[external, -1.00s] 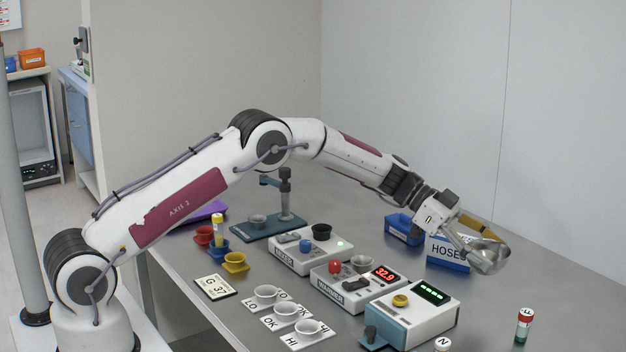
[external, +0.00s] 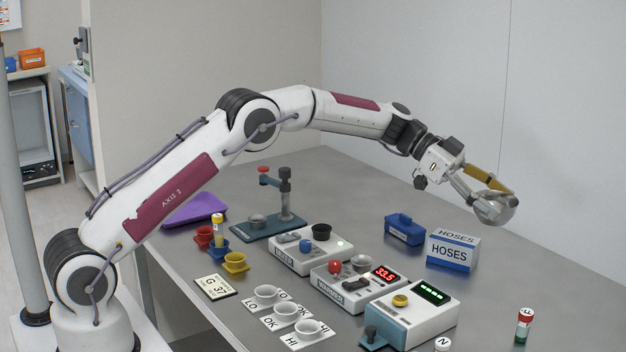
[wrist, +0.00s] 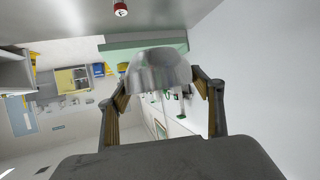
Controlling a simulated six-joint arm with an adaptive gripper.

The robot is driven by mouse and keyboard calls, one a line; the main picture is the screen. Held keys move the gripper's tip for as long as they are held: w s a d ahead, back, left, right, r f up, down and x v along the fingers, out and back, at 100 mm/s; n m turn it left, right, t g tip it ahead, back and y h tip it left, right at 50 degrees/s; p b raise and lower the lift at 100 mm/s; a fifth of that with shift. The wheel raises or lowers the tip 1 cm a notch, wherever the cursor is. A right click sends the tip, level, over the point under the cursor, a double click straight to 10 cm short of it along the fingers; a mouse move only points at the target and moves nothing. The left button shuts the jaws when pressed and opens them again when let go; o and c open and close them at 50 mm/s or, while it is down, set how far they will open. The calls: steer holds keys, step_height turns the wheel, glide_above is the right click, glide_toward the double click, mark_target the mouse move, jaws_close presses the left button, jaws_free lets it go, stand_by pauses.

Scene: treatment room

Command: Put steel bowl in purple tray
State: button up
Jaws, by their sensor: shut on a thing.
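The steel bowl (external: 493,210) is a shiny metal bowl, held in the air above the right part of the table. My gripper (external: 490,192) is shut on it. In the wrist view the bowl (wrist: 158,72) sits between the two fingertips of my gripper (wrist: 160,90). The purple tray (external: 195,209) lies flat at the far left of the table, behind my arm, with its near part partly hidden. The bowl is far to the right of the tray.
A HOSES box (external: 452,250) and a blue case (external: 404,229) stand below and left of the bowl. The mixer (external: 311,250), warmer (external: 358,287) and a display unit (external: 411,311) fill the middle. A stand (external: 285,195) rises near the tray. Small cups stand at the front left.

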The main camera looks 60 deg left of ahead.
steer(key=s+a+r+n+t+y, duration=0.1)
steer(key=s+a+n+t+y, duration=0.2)
steer(key=a, duration=2.2)
steer(key=s+a+n+t+y, duration=0.1)
steer(key=a+n+t+y, duration=0.4)
steer(key=a, duration=2.1)
steer(key=s+a+n+y, duration=0.7)
steer(key=s+a+n, duration=0.2)
steer(key=s+a, duration=2.1)
step_height(320, 180, down, 12)
steer(key=w+a, duration=0.1)
steer(key=w, duration=0.1)
steer(key=shift+m+g, duration=0.3)
steer(key=shift+r, duration=0.1)
steer(key=shift+f, duration=3.1)
